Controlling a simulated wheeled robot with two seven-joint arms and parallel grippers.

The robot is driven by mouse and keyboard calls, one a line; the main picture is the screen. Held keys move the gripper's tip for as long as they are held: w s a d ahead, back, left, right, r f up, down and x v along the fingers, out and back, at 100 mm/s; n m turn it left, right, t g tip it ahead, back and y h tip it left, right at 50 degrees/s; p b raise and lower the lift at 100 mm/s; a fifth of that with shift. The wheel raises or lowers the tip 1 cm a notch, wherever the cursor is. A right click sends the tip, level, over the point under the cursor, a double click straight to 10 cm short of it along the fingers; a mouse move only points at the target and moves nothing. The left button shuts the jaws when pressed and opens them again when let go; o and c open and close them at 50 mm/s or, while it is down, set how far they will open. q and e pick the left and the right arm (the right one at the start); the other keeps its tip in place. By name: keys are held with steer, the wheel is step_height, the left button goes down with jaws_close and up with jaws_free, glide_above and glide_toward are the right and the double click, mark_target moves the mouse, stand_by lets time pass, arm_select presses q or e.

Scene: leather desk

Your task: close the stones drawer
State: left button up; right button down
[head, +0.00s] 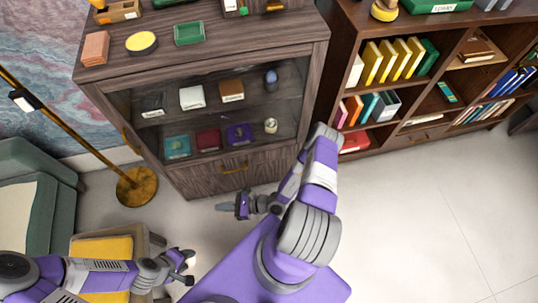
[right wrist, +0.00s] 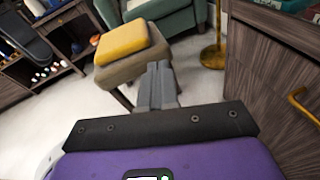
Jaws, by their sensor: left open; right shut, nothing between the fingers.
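No drawer in view has a label I can read as stones. My left gripper (head: 189,263) is open and empty near the ottoman.
A yellow-topped ottoman (head: 103,250), a green armchair (head: 58,195) and a brass floor lamp (head: 137,187) stand at left. A bookcase (head: 330,90) stands right of the cabinet. Boxes and a bowl (head: 141,42) sit on the cabinet. The floor (head: 430,220) at right is clear.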

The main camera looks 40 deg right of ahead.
steer(key=w+d+f+m+t+h, duration=0.2)
steer(key=d+m+t+h, duration=0.25)
steer(key=d, duration=0.25)
steer(key=m+g+h, duration=0.3)
steer(key=m+h, duration=0.7)
steer(key=h, duration=0.5)
glide_toward(268, 151)
steer(key=shift+n, duration=0.25)
steer(key=b+x, duration=0.3)
steer(key=x, duration=0.2)
steer(key=shift+w+f, duration=0.15)
steer(key=shift+w, duration=0.05)
steer(key=shift+w+d+b, duration=0.25)
steer(key=shift+w+b, duration=0.05)
steer(key=shift+w, duration=0.2)
steer(key=shift+d, duration=0.1)
